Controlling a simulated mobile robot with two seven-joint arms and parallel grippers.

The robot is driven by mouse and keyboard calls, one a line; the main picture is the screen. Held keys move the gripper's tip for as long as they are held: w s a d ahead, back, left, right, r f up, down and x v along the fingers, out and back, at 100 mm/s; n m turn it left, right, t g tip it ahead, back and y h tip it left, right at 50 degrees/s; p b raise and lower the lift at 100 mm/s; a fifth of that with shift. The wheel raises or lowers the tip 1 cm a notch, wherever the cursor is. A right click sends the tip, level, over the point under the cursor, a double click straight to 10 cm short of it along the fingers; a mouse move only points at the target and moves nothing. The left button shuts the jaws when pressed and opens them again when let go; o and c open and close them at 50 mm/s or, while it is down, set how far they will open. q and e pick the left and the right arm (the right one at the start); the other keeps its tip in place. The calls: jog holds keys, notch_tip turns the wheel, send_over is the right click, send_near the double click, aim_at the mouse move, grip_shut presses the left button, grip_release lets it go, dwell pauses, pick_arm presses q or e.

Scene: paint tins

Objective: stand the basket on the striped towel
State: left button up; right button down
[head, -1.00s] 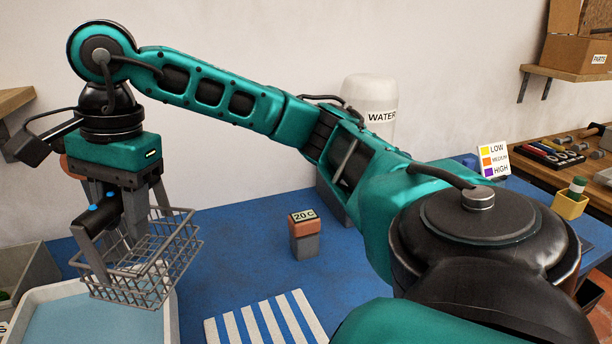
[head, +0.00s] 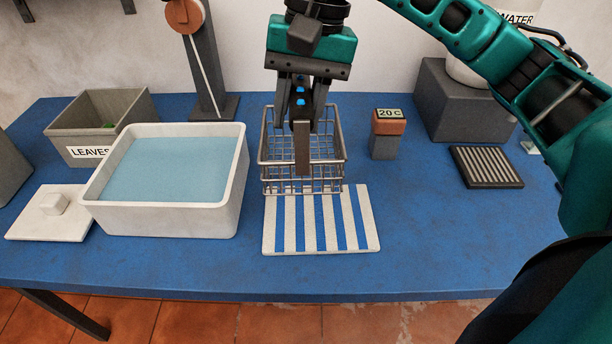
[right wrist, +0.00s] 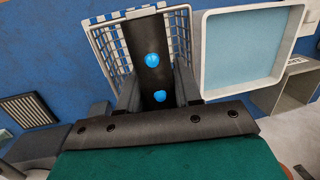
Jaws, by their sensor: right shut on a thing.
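The grey wire basket (head: 334,160) hangs from my right gripper (head: 302,130), whose fingers are shut on it and reach down over its open top. The basket is upright, with its lower front edge overlapping the back edge of the striped towel (head: 320,238) in the head view. I cannot tell whether its base touches anything. The blue-and-white towel lies flat on the blue table. In the right wrist view the basket's white-looking mesh (right wrist: 178,35) shows beyond the gripper (right wrist: 157,75); the exact grip is hidden. My left gripper is out of view.
A white basin of water (head: 236,190) stands left of the towel, with a leaves bin (head: 75,137) behind it. A 20 C block (head: 385,148) and a ribbed dark mat (head: 487,168) are to the right. The table front right of the towel is clear.

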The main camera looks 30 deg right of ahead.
jog(key=x, duration=0.2)
jog(key=d+x, duration=0.1)
jog(key=x, duration=0.4)
jog(key=shift+d+f, duration=0.3)
jog(key=shift+f, duration=0.65)
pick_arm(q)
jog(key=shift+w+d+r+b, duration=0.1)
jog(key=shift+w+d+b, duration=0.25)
pick_arm(e)
jog(key=x, duration=0.3)
jog(key=shift+d+f, duration=0.3)
jog(key=shift+f, duration=0.15)
jog(key=shift+f, duration=0.1)
jog(key=shift+f+b, duration=0.15)
jog(key=shift+b, duration=0.2)
jog(key=c, duration=0.8)
grip_release()
